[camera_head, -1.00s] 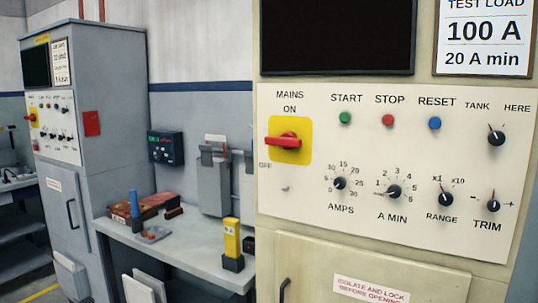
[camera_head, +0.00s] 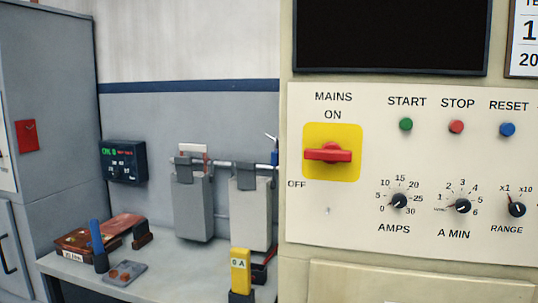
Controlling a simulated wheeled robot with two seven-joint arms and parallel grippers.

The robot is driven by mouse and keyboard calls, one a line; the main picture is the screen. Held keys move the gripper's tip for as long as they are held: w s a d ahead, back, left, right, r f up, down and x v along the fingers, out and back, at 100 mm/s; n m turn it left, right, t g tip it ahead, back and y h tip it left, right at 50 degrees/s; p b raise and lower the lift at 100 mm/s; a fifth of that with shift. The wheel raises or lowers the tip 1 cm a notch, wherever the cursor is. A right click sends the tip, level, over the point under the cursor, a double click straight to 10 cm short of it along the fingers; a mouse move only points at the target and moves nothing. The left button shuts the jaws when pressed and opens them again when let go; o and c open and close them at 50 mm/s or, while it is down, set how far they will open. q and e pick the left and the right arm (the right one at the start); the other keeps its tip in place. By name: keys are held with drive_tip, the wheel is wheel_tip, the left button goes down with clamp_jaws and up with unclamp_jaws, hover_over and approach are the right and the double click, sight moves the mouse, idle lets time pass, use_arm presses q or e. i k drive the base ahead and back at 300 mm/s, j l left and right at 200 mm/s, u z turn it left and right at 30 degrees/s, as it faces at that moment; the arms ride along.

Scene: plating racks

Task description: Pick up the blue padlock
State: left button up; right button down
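I make out no padlock for certain in the head view. The blue things on the bench side are an upright blue handle (camera_head: 96,236) with a dark base, standing in front of a reddish-brown box (camera_head: 88,240). A blue RESET button (camera_head: 507,130) sits on the cream control panel (camera_head: 350,235). The panel's red mains switch (camera_head: 328,153) on its yellow plate lies horizontal. Neither of my grippers shows.
A grey bench (camera_head: 185,275) stands left of the cream cabinet, with a yellow meter (camera_head: 240,271) near its right end and a flat grey plate (camera_head: 124,273). Grey hanging boxes (camera_head: 193,205) and a dark display (camera_head: 125,162) are behind it. A grey cabinet (camera_head: 55,100) bounds the left.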

sight(275, 154)
drive_tip(key=j+z, duration=0.1)
drive_tip(key=z, duration=0.55)
drive_tip(key=j+z, duration=0.3)
drive_tip(key=j, duration=0.25)
drive_tip(key=k+j+z, duration=0.1)
drive_tip(key=j+z, duration=0.2)
drive_tip(key=j, duration=0.2)
drive_tip(key=k+j+z, duration=0.1)
drive_tip(key=j+z, duration=0.2)
drive_tip(key=j, duration=0.25)
drive_tip(key=k+j, duration=0.1)
drive_tip(key=j, duration=0.2)
drive_tip(key=k+j, duration=0.1)
drive_tip(key=j, duration=0.5)
drive_tip(key=k+z, duration=0.05)
